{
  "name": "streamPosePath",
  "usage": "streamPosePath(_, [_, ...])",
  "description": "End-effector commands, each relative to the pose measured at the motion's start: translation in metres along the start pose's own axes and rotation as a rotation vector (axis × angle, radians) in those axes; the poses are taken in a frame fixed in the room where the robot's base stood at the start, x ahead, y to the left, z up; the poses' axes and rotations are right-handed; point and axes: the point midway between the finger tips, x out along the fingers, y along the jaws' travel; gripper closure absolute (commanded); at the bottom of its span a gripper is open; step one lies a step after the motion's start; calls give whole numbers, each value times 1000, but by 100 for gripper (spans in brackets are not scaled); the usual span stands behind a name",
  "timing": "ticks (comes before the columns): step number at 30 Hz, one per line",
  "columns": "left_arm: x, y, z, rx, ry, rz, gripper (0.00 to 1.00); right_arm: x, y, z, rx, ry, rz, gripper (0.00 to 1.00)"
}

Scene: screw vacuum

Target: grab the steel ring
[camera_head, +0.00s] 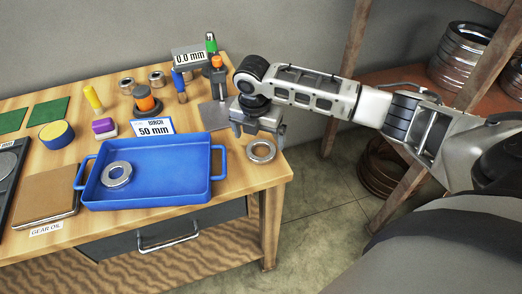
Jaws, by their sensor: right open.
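A steel ring (261,151) lies flat on the wooden table near its right edge, right of the blue tray. A second, thicker steel ring (117,174) lies inside the blue tray (150,194), toward its left side. My right gripper (256,134) comes in from the right and points down just behind the ring on the table. It is open, with its fingers partly seen, and I cannot tell its exact height above the wood. My left gripper does not show.
Behind the tray stand a "50 mm" card (153,127), small metal rings, an orange-topped part (145,100) and a "0.0 mm" display (190,57). A brown book (46,190) lies at the left. A shelf with metal coils (460,58) stands at the right.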

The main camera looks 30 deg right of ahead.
Motion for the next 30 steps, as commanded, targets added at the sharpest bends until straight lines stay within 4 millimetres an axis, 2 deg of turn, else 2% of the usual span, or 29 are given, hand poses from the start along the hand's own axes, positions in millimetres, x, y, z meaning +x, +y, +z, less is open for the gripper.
streamPosePath(6, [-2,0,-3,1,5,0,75,33,-4,-1,1,1,-3,4])
streamPosePath(9, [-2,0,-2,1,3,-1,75,42,-4,-2,-1,0,-2,4])
streamPosePath(17, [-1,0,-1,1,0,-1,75,44,-4,-1,0,-1,0,4])
streamPosePath(21, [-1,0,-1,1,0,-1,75,43,-4,-1,0,-1,0,43])
streamPosePath(24, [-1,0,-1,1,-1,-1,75,43,-4,-1,0,-1,0,65])
streamPosePath(30, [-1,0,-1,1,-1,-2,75,42,-3,0,1,-2,2,65])
